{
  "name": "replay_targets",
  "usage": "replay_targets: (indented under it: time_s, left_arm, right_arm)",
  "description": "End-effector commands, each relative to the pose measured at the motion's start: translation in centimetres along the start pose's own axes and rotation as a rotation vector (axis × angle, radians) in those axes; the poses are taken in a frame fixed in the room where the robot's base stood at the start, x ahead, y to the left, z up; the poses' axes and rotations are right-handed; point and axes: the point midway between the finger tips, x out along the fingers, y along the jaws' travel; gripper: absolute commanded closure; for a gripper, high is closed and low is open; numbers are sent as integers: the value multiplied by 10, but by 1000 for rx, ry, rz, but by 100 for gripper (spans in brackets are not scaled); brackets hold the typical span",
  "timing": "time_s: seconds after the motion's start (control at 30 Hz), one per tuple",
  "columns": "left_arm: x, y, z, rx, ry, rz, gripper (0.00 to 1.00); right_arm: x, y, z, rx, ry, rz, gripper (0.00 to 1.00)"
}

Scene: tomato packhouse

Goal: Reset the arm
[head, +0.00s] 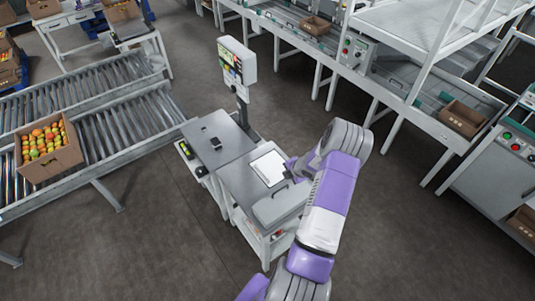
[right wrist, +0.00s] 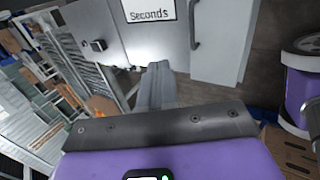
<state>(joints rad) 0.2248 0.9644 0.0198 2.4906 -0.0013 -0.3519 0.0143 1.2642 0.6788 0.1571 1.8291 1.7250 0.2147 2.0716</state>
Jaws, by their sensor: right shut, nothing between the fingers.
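My right arm reaches in from the bottom of the head view, purple and white. Its gripper (head: 290,164) is small and partly hidden there, beside a white sheet (head: 268,168) on the workstation. In the right wrist view the two grey fingers (right wrist: 158,72) are together with nothing between them. They point toward the worktop and a white label (right wrist: 150,10) reading "Seconds". I cannot tell how far the fingertips are above the surface. My left gripper is in neither view.
A light grey handled lid or box (head: 280,204) lies close to my right arm. A screen (head: 237,66) stands on a post behind the workstation. A roller conveyor (head: 110,135) at left bears a carton of tomatoes (head: 48,148). Open floor lies right of my arm.

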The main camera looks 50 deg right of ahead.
Motion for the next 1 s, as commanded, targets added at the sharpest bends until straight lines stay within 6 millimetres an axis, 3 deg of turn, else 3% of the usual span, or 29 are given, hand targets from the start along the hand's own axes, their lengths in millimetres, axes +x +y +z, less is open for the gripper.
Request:
replay_targets:
  time_s: [0.27,0.37,0.43,0.57,0.6,0.73,0.87,0.93,0.97,1.0]
  left_arm:
    - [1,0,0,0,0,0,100]
    - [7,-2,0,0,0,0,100]
    - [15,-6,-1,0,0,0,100]
    - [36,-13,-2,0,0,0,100]
    - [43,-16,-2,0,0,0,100]
    - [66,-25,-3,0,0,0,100]
    - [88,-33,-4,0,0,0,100]
    - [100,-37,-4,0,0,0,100]
    - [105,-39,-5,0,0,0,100]
    - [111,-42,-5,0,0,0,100]
  right_arm:
    - [2,-1,-4,-17,7,-4,100]
    - [14,-7,-27,-138,50,-29,100]
    - [28,-17,-58,-321,110,-61,100]
    - [59,-50,-142,-886,291,-105,100]
    - [67,-64,-170,-1100,357,-103,100]
    - [82,-109,-250,-1823,569,-20,100]
    - [86,-152,-314,-2538,747,198,100]
    - [86,-175,-345,-2911,817,386,100]
    - [86,-184,-357,2928,-799,-460,100]
    - [84,-196,-373,2717,-712,-522,100]
